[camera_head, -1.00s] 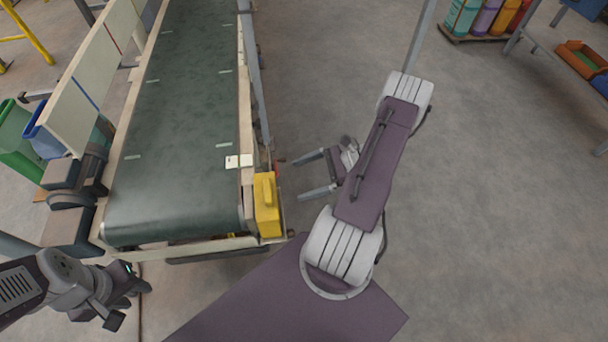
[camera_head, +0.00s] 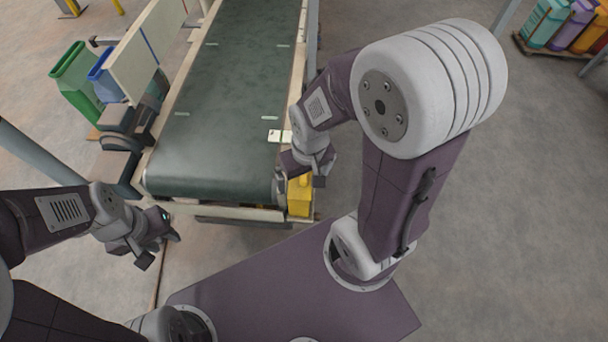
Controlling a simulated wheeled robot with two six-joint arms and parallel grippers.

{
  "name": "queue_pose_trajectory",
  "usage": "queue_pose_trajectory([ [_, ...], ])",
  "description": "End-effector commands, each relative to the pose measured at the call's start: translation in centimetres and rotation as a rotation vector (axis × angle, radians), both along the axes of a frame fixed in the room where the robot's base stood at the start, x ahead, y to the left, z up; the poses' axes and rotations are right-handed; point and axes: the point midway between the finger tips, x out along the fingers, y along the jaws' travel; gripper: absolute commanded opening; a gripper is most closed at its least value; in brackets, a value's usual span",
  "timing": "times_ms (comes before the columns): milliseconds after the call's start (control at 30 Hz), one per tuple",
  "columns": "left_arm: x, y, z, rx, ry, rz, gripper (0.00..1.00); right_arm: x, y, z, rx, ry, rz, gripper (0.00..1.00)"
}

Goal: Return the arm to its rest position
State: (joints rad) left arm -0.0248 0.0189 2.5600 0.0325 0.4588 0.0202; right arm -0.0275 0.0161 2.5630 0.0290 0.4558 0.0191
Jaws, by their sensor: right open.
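My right arm bends at a large white joint, and its forearm points down and left. My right gripper (camera_head: 299,185) is open and empty, its fingers spread in front of the yellow box (camera_head: 299,203) at the conveyor's near right corner. It covers part of that box; I cannot tell how high above it the gripper is. My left gripper (camera_head: 160,252) is at the lower left, left of the conveyor's near end. Its fingers look apart with nothing between them.
A green bin (camera_head: 76,88) and a blue bin (camera_head: 103,82) stand left. Coloured containers (camera_head: 572,25) stand at far right. The right floor is clear.

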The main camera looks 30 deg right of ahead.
Motion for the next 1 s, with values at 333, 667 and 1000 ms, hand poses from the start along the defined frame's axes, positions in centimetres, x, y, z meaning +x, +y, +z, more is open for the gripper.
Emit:
queue_pose_trajectory([
  [333, 0.0, 0.0, 5.5, 0.000, 0.000, 0.000, 0.36, 0.0, 0.0, 5.5, 0.002, 0.002, -0.005, 1.00],
  [667, 0.0, 0.0, 22.7, 0.000, -0.001, 0.000, 0.36, 0.1, 0.0, 22.7, 0.002, 0.002, -0.006, 1.00],
  [1000, 0.0, 0.0, 24.1, 0.000, 0.001, 0.000, 0.36, 0.0, 0.0, 24.1, 0.002, 0.004, -0.007, 1.00],
])
